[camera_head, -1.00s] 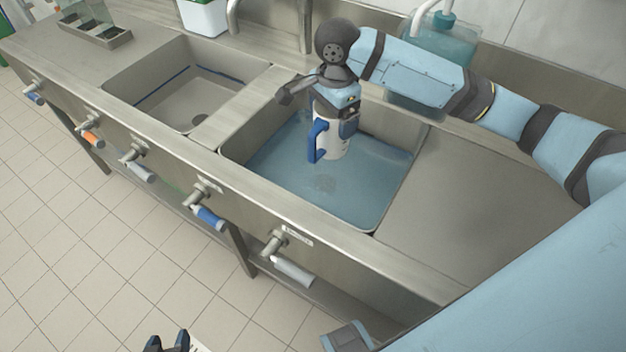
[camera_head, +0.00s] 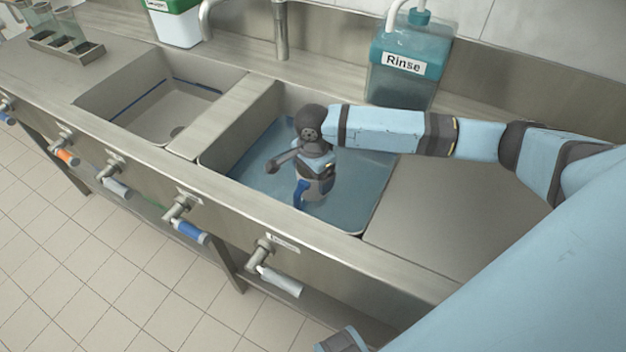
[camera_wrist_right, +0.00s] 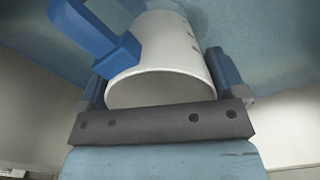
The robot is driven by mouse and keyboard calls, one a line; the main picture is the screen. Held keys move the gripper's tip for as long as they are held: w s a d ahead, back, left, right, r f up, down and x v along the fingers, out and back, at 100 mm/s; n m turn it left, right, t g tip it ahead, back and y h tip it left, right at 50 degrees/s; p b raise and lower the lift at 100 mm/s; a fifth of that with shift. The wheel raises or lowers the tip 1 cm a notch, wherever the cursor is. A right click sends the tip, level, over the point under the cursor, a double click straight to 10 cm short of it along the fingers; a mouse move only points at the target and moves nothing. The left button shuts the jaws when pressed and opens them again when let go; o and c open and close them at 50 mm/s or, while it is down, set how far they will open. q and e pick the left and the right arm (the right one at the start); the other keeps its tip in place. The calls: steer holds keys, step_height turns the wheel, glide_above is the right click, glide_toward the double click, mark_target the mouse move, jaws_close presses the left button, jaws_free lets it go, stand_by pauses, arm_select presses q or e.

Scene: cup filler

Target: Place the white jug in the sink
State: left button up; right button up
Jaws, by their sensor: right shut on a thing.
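The white jug (camera_head: 318,189) with a blue handle (camera_head: 301,191) is low inside the right-hand sink basin (camera_head: 214,157), which holds bluish water. Its lower part looks to be in the water; whether it touches the bottom cannot be told. My right gripper (camera_head: 317,172) reaches down over the jug and is shut on it. In the right wrist view the jug (camera_wrist_right: 165,50) sits between the two blue fingers, its open rim facing the camera and its blue handle (camera_wrist_right: 95,35) at upper left. My left gripper is not in view.
A second, empty-looking basin (camera_head: 150,100) lies to the left. A teal Rinse container (camera_head: 405,75) stands behind the right side. A green-and-white container (camera_head: 178,25), a faucet post (camera_head: 281,30) and a glass rack (camera_head: 68,45) are at the back. The right counter (camera_head: 440,215) is clear.

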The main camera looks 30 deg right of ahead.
steer(key=shift+f, duration=1.15)
steer(key=o, duration=0.6)
steer(key=shift+f, duration=0.15)
steer(key=shift+o, duration=0.2)
step_height(320, 180, up, 12)
steer(key=shift+r+p, duration=0.2)
steer(key=shift+p, duration=0.8)
